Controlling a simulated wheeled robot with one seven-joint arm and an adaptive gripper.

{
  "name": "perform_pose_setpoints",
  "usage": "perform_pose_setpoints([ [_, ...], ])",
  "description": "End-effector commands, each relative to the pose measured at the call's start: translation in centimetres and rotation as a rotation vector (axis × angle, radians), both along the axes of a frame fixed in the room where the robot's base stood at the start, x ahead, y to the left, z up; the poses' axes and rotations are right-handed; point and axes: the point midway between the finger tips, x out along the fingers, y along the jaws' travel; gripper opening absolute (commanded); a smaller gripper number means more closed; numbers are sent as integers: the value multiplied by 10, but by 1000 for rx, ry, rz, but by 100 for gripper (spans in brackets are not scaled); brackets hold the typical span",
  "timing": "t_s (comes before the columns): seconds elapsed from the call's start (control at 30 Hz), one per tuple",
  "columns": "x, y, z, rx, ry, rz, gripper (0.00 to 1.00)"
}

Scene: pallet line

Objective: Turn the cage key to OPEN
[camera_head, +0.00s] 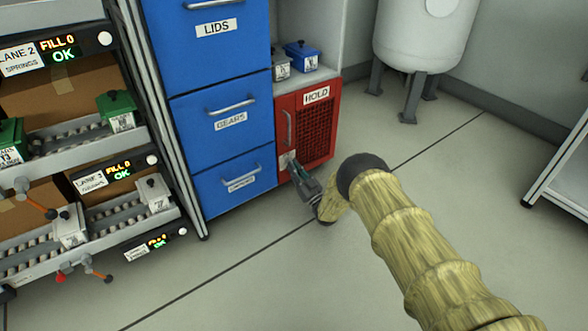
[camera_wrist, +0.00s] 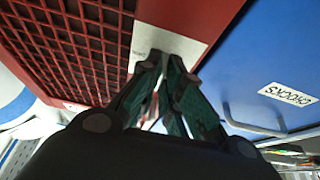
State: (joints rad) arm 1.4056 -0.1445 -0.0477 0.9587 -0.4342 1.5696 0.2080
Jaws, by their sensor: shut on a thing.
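The cage is a red cabinet (camera_head: 313,128) with a mesh door and a label reading HOLD, low at the right of the blue drawers. A pale key plate (camera_head: 287,160) sits at its lower left; it also shows in the wrist view (camera_wrist: 178,38). My gripper (camera_head: 296,170) is at this plate, its fingers (camera_wrist: 166,75) closed together against it. The key itself is hidden between the fingers, so its position cannot be read. The red mesh (camera_wrist: 72,40) fills the left of the wrist view, and the door looks shut.
Blue drawers (camera_head: 221,122) with metal handles stand directly left of the cage. A lane rack (camera_head: 130,128) with boxes and small bins is farther left. A white tank (camera_head: 428,40) on dark legs stands at the back right. The floor (camera_head: 240,290) in front is clear.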

Motion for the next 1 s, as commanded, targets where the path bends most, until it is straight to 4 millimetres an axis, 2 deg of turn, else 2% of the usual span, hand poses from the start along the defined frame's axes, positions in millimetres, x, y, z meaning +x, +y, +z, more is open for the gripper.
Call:
perform_pose_setpoints([
  [0.37,1,-1,0,-3,-2,-2,0],
  [0.4,1,-1,0,-3,-2,-2,14],
  [0.5,0,-1,0,-2,-2,-1,29],
  [0.83,-1,-1,-1,-2,-1,0,29],
  [1.0,-12,-9,-7,-3,1,-1,29],
])
